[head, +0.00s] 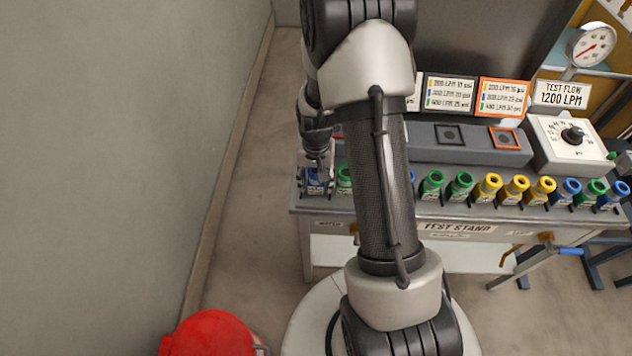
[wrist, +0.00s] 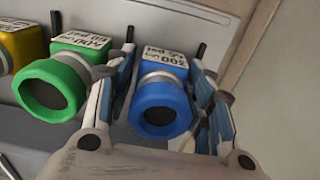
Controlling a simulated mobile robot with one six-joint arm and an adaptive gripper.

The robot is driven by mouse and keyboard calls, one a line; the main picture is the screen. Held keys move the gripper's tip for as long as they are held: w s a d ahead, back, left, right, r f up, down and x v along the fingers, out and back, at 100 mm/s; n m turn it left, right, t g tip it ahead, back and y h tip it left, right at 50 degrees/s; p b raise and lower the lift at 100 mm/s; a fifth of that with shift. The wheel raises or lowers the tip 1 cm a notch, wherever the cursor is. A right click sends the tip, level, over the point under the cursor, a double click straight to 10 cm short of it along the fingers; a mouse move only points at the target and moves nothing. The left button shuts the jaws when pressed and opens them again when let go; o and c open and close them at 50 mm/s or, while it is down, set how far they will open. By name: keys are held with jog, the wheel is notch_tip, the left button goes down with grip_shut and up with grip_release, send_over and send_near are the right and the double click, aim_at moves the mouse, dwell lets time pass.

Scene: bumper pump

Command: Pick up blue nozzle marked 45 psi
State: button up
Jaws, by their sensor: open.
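A blue nozzle (wrist: 160,100) with a white label on its body sits between the two fingers of my gripper (wrist: 165,82) in the wrist view. The label is tilted and its print is too small to read surely. The fingers stand open, one on each side of the nozzle, and a gap shows on the right side. In the head view my gripper (head: 317,165) is over this blue nozzle (head: 317,184) at the left end of the test stand's row, partly covering it. Other blue nozzles stand at the right end of the row (head: 571,188).
A green nozzle (wrist: 55,88) stands close to the left finger, with a yellow one (wrist: 8,50) beyond. Black pegs rise around the nozzles. The test stand (head: 450,212) has a grey wall (head: 120,150) to its left. A red round object (head: 210,335) is on the floor.

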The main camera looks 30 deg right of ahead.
jog(key=shift+r, duration=0.1)
jog(key=c, duration=1)
